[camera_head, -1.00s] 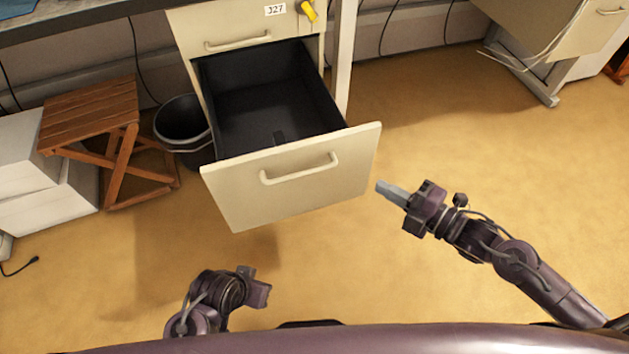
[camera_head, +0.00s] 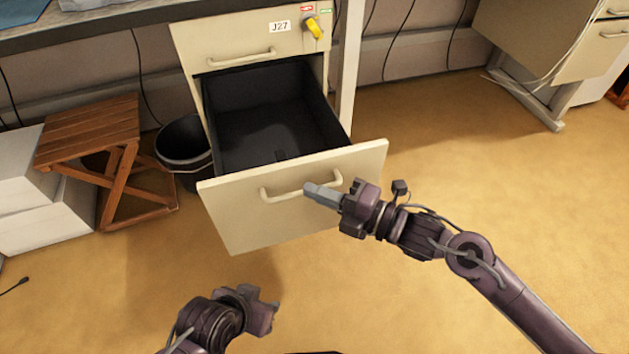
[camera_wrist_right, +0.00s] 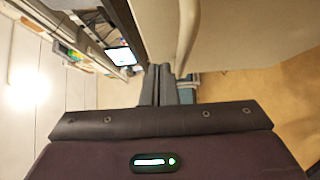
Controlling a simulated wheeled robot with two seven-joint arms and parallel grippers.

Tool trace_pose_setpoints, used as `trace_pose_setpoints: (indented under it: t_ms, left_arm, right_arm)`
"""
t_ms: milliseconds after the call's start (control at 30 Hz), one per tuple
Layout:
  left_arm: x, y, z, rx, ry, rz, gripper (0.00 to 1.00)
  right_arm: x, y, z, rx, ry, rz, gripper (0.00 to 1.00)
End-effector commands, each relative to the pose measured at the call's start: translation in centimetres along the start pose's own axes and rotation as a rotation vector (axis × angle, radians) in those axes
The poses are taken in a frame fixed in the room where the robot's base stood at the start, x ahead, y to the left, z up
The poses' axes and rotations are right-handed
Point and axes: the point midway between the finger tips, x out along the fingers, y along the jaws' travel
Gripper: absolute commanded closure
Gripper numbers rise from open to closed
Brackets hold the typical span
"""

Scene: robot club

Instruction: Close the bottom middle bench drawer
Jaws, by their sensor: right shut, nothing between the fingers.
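The bottom bench drawer (camera_head: 290,213) is pulled well out, its dark inside empty, with a cream front and a bar handle (camera_head: 283,192). My right gripper (camera_head: 309,188) is shut and empty, its fingertips in front of the drawer front near the right end of the handle. In the right wrist view the shut fingers (camera_wrist_right: 166,84) point toward the handle (camera_wrist_right: 187,38) and the cream front (camera_wrist_right: 235,30); I cannot tell whether they touch. My left gripper (camera_head: 272,309) is low at the left, away from the drawer; its jaws are not clear.
A closed drawer (camera_head: 230,37) labelled J27 with a yellow key (camera_head: 314,28) sits above. A black bin (camera_head: 185,150) and a wooden stool (camera_head: 95,140) stand to the left. A bench leg (camera_head: 349,70) is at the right. The floor right of the drawer is clear.

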Motion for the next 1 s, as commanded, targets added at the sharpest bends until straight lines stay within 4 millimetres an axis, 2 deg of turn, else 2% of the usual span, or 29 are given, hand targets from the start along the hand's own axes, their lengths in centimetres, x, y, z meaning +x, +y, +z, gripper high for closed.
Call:
trace_pose_setpoints:
  t_ms: [33, 200, 767, 1000]
  left_arm:
    - [0.1, 0.1, 0.0, 0.002, 0.008, 0.002, 0.64]
    - [0.3, 0.2, -0.3, 0.005, 0.023, 0.005, 0.64]
    - [0.2, 0.4, -0.3, 0.006, 0.033, 0.01, 0.64]
    - [0.5, 0.9, -0.6, 0.013, 0.067, 0.02, 0.64]
  right_arm:
    - [0.6, 0.0, 0.8, -0.003, -0.003, 0.003, 1.0]
    - [1.7, 0.0, 1.9, -0.001, -0.002, 0.001, 1.0]
    - [2.1, 0.0, 2.4, 0.0, -0.002, 0.0, 1.0]
    - [2.9, -0.1, 3.7, -0.002, -0.004, 0.001, 1.0]
